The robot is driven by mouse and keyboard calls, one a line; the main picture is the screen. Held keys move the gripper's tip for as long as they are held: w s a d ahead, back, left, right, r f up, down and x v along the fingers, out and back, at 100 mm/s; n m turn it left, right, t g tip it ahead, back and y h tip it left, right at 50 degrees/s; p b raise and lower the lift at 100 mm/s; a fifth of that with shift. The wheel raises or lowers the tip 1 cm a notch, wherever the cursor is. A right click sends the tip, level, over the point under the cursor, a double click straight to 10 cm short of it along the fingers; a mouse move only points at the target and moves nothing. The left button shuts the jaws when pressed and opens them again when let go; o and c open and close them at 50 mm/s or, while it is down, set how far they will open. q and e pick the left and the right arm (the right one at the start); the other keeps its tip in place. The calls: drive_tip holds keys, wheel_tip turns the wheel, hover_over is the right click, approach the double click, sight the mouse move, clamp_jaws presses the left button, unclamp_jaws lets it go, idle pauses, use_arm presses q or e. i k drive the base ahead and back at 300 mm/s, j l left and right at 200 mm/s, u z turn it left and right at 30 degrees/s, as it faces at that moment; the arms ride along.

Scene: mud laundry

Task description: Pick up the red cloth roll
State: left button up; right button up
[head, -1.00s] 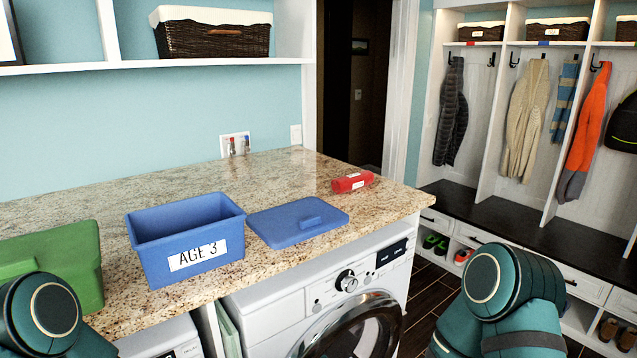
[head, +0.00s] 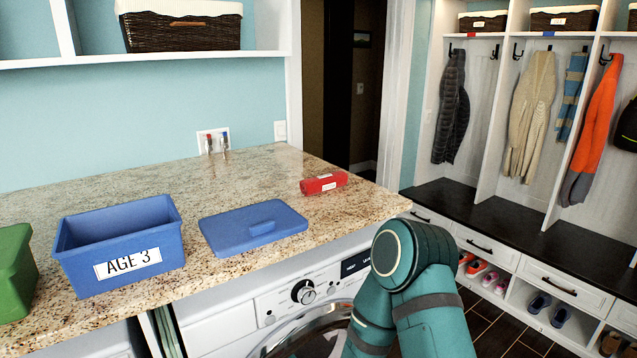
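The red cloth roll (head: 324,183) lies on the granite counter (head: 250,170), near its right end. It has a pale label on its side. Nothing touches it. One of my arms, teal and coming in from the bottom, shows in front of the counter, below and to the right of the roll. No gripper fingers show in the head view, so neither gripper can be seen.
A blue bin (head: 120,245) labelled AGE 3 and a blue lid (head: 253,227) lie on the counter left of the roll. A green bin (head: 14,275) stands at the left edge. A washing machine (head: 300,295) is under the counter. Cubbies with hanging coats stand at the right.

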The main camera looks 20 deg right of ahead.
sight(312, 186)
drive_tip(key=l+u, duration=0.25)
drive_tip(key=l, duration=1.35)
drive_tip(key=k+l+u, duration=0.1)
drive_tip(key=l, duration=0.55)
drive_tip(key=k+l, duration=0.15)
drive_tip(key=l, duration=0.5)
